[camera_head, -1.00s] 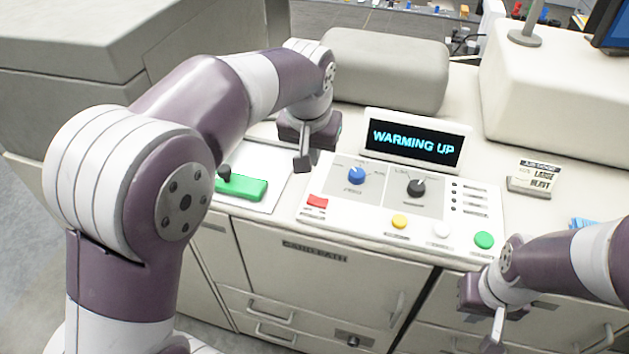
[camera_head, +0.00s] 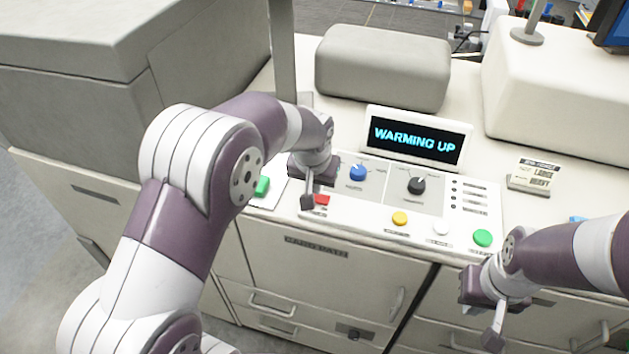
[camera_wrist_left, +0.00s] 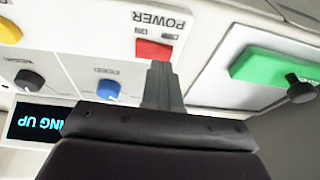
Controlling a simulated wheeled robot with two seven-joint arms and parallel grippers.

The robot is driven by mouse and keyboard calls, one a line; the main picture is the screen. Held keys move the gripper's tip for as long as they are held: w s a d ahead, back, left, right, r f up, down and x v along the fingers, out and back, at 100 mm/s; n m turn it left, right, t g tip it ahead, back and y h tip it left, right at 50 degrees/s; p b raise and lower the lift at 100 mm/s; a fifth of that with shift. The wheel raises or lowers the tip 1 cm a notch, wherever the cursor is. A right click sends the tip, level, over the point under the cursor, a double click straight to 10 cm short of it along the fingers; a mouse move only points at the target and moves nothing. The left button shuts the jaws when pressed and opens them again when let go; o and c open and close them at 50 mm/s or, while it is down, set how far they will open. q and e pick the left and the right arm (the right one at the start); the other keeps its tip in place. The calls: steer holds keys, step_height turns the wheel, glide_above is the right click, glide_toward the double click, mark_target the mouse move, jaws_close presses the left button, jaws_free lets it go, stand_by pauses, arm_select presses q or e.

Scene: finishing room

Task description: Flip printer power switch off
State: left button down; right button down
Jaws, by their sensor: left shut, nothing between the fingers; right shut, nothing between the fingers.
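The red power switch (camera_head: 322,200) sits at the front left of the white control panel (camera_head: 370,222). In the left wrist view the red switch (camera_wrist_left: 153,50) lies beside the word POWER, just beyond my fingertips. My left gripper (camera_head: 307,203) is shut and empty, its tip right beside the switch; I cannot tell whether it touches. The shut fingers also show in the left wrist view (camera_wrist_left: 160,72). My right gripper (camera_head: 493,340) is shut and empty, in front of the cabinet at the lower right. The display (camera_head: 415,138) reads WARMING UP.
The panel also holds a blue knob (camera_head: 358,173), a black knob (camera_head: 416,186), and yellow (camera_head: 400,218), white (camera_head: 441,228) and green (camera_head: 482,238) buttons. A green handle (camera_wrist_left: 275,70) with a black knob lies left of the panel. A grey rounded block (camera_head: 383,68) stands behind.

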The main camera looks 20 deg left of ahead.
arm_select(q)
steer(key=shift+a+f, duration=0.1)
steer(key=shift+f, duration=0.4)
steer(key=shift+a+f+b, duration=0.15)
steer(key=shift+f+b, duration=0.35)
steer(key=shift+f, duration=0.15)
steer(key=shift+s+r, duration=0.1)
steer(key=shift+r, duration=0.15)
